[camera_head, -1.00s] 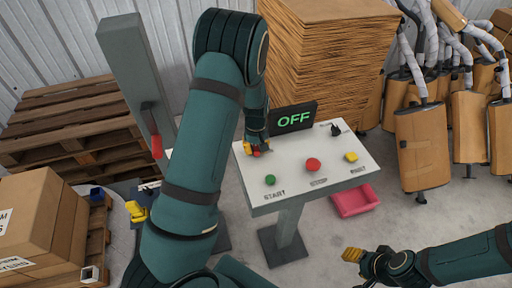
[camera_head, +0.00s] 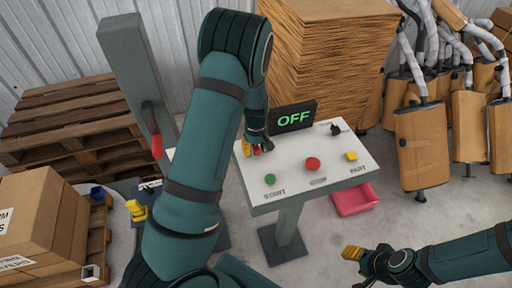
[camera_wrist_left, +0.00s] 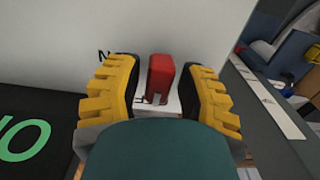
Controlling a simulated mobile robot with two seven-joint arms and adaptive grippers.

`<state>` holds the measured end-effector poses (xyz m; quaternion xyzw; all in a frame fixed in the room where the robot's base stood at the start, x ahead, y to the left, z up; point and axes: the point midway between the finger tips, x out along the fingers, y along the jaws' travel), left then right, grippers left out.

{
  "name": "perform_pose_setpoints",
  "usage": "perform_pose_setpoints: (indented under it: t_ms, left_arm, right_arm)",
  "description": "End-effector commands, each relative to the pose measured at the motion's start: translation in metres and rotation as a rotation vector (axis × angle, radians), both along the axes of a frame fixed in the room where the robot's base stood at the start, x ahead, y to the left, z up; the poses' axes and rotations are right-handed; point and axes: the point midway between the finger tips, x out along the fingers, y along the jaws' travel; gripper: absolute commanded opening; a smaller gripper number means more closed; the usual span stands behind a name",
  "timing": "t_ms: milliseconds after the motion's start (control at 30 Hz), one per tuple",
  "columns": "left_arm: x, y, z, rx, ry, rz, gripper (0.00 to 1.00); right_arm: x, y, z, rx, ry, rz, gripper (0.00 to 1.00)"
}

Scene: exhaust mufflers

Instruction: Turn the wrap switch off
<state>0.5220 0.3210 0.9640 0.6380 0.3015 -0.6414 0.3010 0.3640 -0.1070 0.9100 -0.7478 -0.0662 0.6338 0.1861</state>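The red wrap switch (camera_wrist_left: 161,78) stands on the white panel between my left gripper's yellow fingers in the left wrist view. My left gripper (camera_wrist_left: 160,92) is open, with a small gap on each side of the switch. In the head view my left gripper (camera_head: 255,148) is at the panel's back left corner, where a bit of the red switch (camera_head: 257,151) shows beside it.
The control panel (camera_head: 320,182) also carries a green button (camera_head: 269,179), a red button (camera_head: 312,164), a yellow button (camera_head: 351,156) and a black knob (camera_head: 336,130). A pink bin (camera_head: 354,199) is on the floor. Stacked cardboard (camera_head: 330,60) stands behind.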

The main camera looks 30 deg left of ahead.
Motion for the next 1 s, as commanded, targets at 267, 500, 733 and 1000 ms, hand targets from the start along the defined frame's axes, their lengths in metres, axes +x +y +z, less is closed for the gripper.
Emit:
perform_pose_setpoints:
  t_ms: [267, 500, 733, 1000]
  left_arm:
    - [0.001, 0.001, 0.001, 0.001, -0.003, -0.001, 0.53]
    - [0.003, 0.0, 0.016, 0.001, -0.008, -0.001, 0.53]
    - [0.002, 0.0, 0.061, 0.001, -0.008, -0.002, 0.53]
    - [0.002, 0.0, 0.107, 0.001, -0.007, -0.002, 0.53]
  right_arm:
    - [0.0, 0.0, 0.0, 0.0, 0.0, 0.0, 0.47]
    - [0.0, 0.0, 0.0, 0.0, 0.0, 0.0, 0.47]
    - [0.0, 0.0, 0.0, 0.0, 0.0, 0.0, 0.47]
    - [0.0, 0.0, 0.0, 0.0, 0.0, 0.0, 0.47]
